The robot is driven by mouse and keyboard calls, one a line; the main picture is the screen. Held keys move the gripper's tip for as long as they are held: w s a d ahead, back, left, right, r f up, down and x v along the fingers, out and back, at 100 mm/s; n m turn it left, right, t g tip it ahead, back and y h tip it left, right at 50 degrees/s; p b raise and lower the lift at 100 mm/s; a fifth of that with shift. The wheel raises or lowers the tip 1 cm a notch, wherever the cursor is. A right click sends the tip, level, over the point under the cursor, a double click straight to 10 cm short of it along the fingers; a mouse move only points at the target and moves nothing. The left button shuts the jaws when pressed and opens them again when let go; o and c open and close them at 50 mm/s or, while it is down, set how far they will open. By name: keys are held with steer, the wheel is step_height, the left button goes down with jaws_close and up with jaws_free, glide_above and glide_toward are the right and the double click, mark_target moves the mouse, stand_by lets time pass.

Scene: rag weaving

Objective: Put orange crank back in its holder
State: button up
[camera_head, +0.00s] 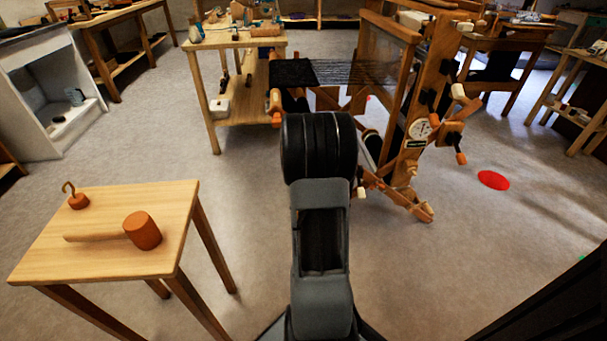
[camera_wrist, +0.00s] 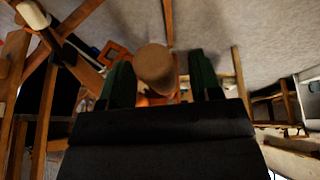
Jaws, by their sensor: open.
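My gripper (camera_wrist: 161,78) is open in the wrist view, with two green fingers spread apart. A round tan wooden knob (camera_wrist: 155,68) shows between the fingers, with orange parts partly hidden below it. I cannot tell whether the fingers touch it. In the head view my arm hides the gripper, in front of the wooden loom (camera_head: 412,158).
A small wooden table (camera_head: 100,258) at left bears an orange-headed mallet (camera_head: 142,230) and a hook with an orange base (camera_head: 78,201). A workbench (camera_head: 235,38) stands left of the loom. A red disc (camera_head: 493,180) lies on clear floor at right.

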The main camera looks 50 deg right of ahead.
steer(key=shift+f, duration=0.1)
jaws_close()
steer(key=shift+s+a, duration=0.8)
steer(key=shift+s, duration=0.2)
stand_by(0.8)
steer(key=shift+s+a, duration=0.25)
stand_by(0.5)
steer(key=shift+s+a, duration=0.6)
steer(key=shift+s, duration=0.1)
